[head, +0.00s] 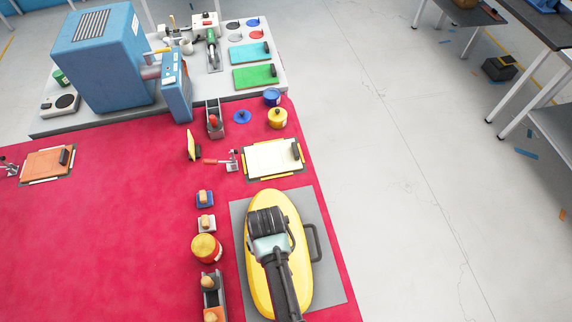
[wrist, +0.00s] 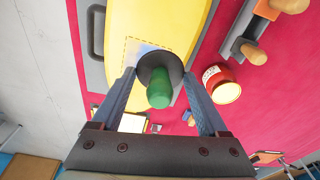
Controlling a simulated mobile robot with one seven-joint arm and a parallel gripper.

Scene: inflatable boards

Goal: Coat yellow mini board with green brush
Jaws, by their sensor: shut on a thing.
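The yellow mini board (head: 303,272) lies on a grey mat (head: 327,225) at the front right of the red table, largely covered by my arm in the head view. In the wrist view the board (wrist: 188,22) fills the top middle, with a dashed outline and a pale patch (wrist: 143,50) on it. My gripper (wrist: 158,76) is shut on the green brush (wrist: 159,94), whose green handle points toward the wrist camera below a dark round disc. The brush is over the pale patch. Its bristles are hidden, so I cannot tell if they touch the board.
A red and yellow can (head: 206,248) and a holder with wooden-handled tools (head: 212,292) stand left of the board. A clamped white sheet (head: 272,158) lies behind it. A blue machine (head: 105,60) stands at the back left.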

